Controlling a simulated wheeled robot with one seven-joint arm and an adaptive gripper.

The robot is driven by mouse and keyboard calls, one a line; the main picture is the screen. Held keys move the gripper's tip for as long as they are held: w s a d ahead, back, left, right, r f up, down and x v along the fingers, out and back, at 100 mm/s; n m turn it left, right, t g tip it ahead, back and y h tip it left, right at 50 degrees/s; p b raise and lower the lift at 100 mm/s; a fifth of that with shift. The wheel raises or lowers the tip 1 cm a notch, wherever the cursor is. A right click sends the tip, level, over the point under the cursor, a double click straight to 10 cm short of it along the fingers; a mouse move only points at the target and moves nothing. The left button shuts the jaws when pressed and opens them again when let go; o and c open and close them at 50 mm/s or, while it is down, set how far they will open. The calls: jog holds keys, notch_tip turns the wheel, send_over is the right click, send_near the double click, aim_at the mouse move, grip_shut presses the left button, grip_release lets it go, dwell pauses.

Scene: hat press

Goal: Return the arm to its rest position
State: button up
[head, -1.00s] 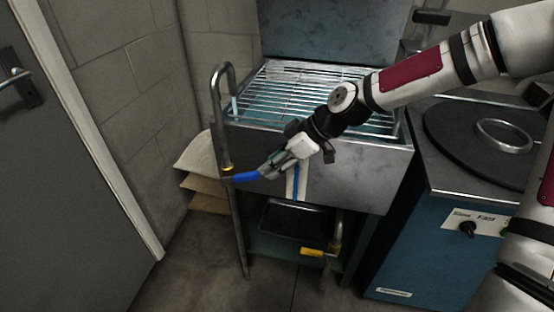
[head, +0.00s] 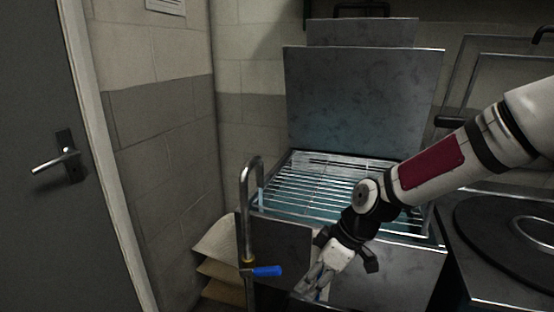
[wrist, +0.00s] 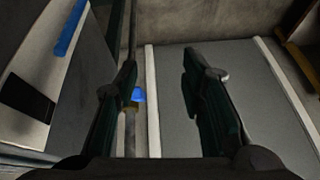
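My arm (head: 430,170) reaches in from the right in the head view, bent downward at the wrist. My gripper (head: 312,284) hangs low in front of the metal cabinet with the wire rack, just right of the blue handle (head: 266,271) and apart from it. In the wrist view my gripper (wrist: 163,80) has its two dark fingers spread wide with nothing between them that it holds. The blue handle (wrist: 138,95) shows beyond the left finger.
The cabinet's wire rack (head: 330,182) lies below its raised lid (head: 360,100). A bent metal pipe (head: 246,210) stands at its left, beside stacked boards (head: 218,262). A round black plate (head: 500,235) is at the right. A grey door (head: 40,200) is at the far left.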

jog(key=s+d+r+m+h, duration=0.2)
jog(key=s+d+r+m, duration=0.25)
jog(key=s, duration=0.55)
jog(key=s+d+r+m+h, duration=0.1)
jog(key=s+d+r+m, duration=0.4)
jog(key=s, duration=0.6)
jog(key=s+d+r+m+h, duration=0.2)
jog(key=s+r+m, duration=0.3)
jog(key=s, duration=0.5)
notch_tip(320, 180, up, 21)
jog(key=n+t+p, duration=0.1)
jog(key=t+p, duration=0.2)
jog(key=p, duration=1.5)
jog(key=shift+a+r, duration=0.2)
jog(key=shift+w, duration=0.1)
dwell(1.9)
